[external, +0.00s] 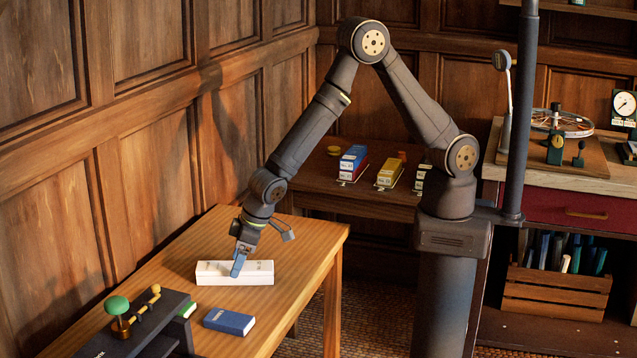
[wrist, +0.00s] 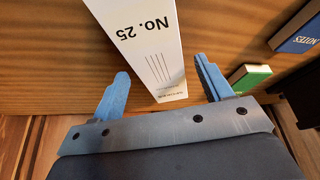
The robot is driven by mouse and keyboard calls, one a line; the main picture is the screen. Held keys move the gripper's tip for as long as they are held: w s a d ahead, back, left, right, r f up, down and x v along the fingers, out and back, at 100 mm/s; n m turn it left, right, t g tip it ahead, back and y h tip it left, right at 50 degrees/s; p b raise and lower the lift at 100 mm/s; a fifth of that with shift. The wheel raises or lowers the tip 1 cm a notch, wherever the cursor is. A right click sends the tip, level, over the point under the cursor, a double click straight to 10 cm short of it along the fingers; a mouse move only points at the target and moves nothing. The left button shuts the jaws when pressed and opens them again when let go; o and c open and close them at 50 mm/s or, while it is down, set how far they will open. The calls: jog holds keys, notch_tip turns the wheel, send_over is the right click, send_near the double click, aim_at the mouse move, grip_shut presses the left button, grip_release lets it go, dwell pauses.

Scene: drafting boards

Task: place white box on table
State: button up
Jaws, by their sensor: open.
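The white box (external: 258,272) is long and lies flat on the wooden table (external: 300,247). In the wrist view the white box (wrist: 150,40) shows "No. 25" on its face and lies between the two blue fingers. My gripper (external: 238,264) is down at the box, with one finger in front of its near side. In the wrist view my gripper (wrist: 161,68) is open, with a visible gap between the box and each finger. The far finger is hidden in the external view.
A blue book (external: 229,321) lies in front of the box. A dark device with a green knob (external: 117,306) stands at the table's near left. A green block (wrist: 250,77) is right of the fingers. Small boxes (external: 353,163) stand on a back table. Wood panelling borders the left.

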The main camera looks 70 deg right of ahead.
jog(key=v, duration=0.9)
jog(key=shift+r, duration=0.25)
jog(key=x, duration=1.2)
jog(key=shift+s+d+f, duration=0.1)
jog(key=shift+f, duration=0.1)
jog(key=shift+r, duration=0.15)
